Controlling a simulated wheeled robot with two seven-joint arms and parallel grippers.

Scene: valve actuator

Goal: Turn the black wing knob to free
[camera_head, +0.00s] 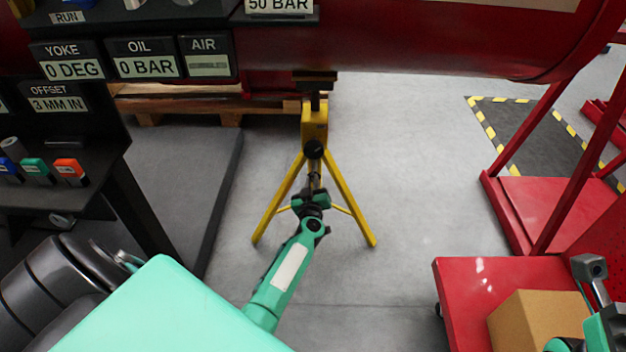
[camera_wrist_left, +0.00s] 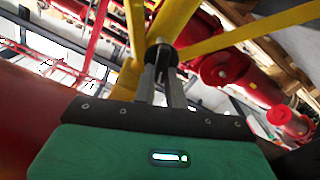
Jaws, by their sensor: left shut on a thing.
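The black wing knob (camera_head: 314,149) sits on the front of a yellow stand, below its upper block. My left gripper (camera_head: 314,170) reaches up to the knob from below, with its fingers pointing at the stand. In the left wrist view the two grey fingers (camera_wrist_left: 162,74) are close together and shut on the knob (camera_wrist_left: 160,50), whose round black hub shows just past the fingertips. The wings are mostly hidden between the fingers, so the knob's angle cannot be read.
The yellow tripod stand (camera_head: 268,216) spreads its legs around my left gripper, under a large red cylinder (camera_head: 420,45). A black panel with displays (camera_head: 135,58) stands at the left. A red cart with a cardboard box (camera_head: 530,320) is at lower right. Grey floor between is clear.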

